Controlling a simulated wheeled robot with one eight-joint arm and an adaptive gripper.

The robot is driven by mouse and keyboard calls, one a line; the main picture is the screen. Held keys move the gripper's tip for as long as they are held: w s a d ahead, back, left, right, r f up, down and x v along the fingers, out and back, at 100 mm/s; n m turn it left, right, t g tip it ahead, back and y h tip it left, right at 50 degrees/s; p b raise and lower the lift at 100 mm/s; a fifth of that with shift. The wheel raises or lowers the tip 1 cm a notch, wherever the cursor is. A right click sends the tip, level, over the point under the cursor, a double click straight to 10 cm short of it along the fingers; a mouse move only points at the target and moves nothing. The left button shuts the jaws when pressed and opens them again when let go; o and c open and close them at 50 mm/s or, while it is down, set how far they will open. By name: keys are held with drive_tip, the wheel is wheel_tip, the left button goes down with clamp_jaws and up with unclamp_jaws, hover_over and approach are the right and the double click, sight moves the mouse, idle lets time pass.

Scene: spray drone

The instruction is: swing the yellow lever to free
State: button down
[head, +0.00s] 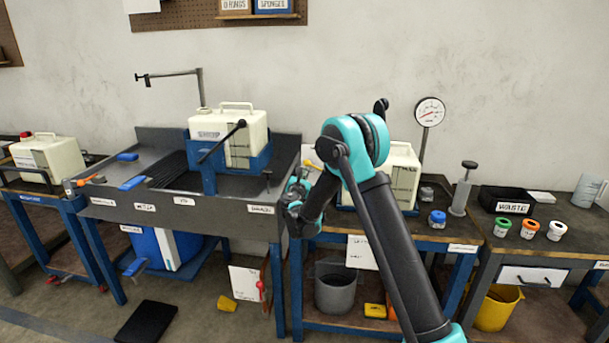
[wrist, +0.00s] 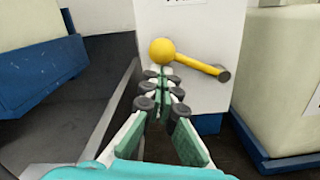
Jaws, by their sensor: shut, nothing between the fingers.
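The yellow lever (wrist: 190,62) has a round ball knob and a rod running right and slightly down to a dark pivot on a white panel (wrist: 205,25). In the head view a small part of the yellow lever (head: 313,165) shows just left of my arm. My gripper (wrist: 161,78) is shut and empty, with its fingertips just below the ball knob in the wrist view. I cannot tell whether they touch it. In the head view my gripper (head: 297,188) is at the gap between the sink bench and the right bench, partly hidden by my arm.
The grey sink bench (head: 100,207) with a cream tank (head: 240,122) in a blue cradle stands left of my gripper. Another cream tank (head: 403,165) stands close behind my arm. A pressure gauge (head: 430,112) and a blue-capped jar (head: 437,218) are further right.

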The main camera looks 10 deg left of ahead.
drive_tip(key=r+m, duration=0.2)
drive_tip(key=m, duration=0.1)
drive_tip(key=shift+d+r, duration=0.15)
drive_tip(key=shift+d, duration=0.2)
drive_tip(key=d+r+m, duration=0.4)
drive_tip(key=m, duration=0.4)
drive_tip(key=shift+d+r+m+h, duration=0.2)
drive_tip(key=shift+d+m+h, duration=0.1)
drive_tip(key=shift+m, duration=0.1)
drive_tip(key=shift+s+d, duration=0.1)
drive_tip(key=shift+d, duration=0.05)
